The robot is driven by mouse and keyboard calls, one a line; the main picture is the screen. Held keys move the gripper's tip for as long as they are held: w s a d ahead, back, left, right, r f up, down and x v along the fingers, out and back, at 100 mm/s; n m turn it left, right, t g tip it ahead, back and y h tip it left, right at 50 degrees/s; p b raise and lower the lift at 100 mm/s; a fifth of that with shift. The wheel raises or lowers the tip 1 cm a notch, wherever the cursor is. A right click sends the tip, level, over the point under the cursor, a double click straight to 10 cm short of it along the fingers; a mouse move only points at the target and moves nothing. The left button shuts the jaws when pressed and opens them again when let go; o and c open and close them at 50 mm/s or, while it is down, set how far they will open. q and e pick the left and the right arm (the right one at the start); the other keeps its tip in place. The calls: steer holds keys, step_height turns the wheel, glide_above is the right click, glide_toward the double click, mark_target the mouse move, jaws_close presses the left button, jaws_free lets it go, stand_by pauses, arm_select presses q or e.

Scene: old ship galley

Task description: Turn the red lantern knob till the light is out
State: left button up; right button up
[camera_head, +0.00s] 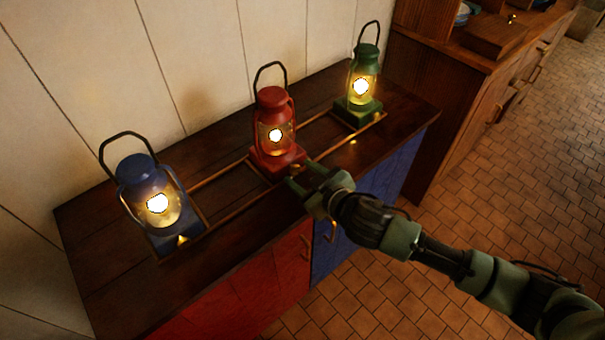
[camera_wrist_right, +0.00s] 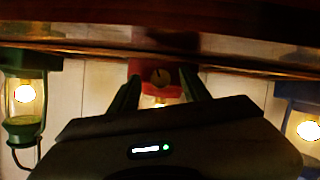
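The red lantern (camera_head: 272,115) stands lit on the counter, between the blue and green lanterns. In the head view the knob is hidden by the gripper. My left gripper is not in view.
A lit blue lantern (camera_head: 148,190) stands at left and a lit green lantern (camera_head: 364,75) at right. A thin brass rail (camera_head: 222,173) runs around the lanterns on the dark wooden counter (camera_head: 110,262). A wooden cabinet (camera_head: 445,90) stands at right. The tiled floor (camera_head: 535,190) is clear.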

steer(key=shift+s, duration=0.1)
steer(key=v, duration=0.7)
steer(key=shift+s+d+b, duration=0.2)
steer(key=shift+s+b, duration=0.1)
steer(key=shift+r, duration=0.1)
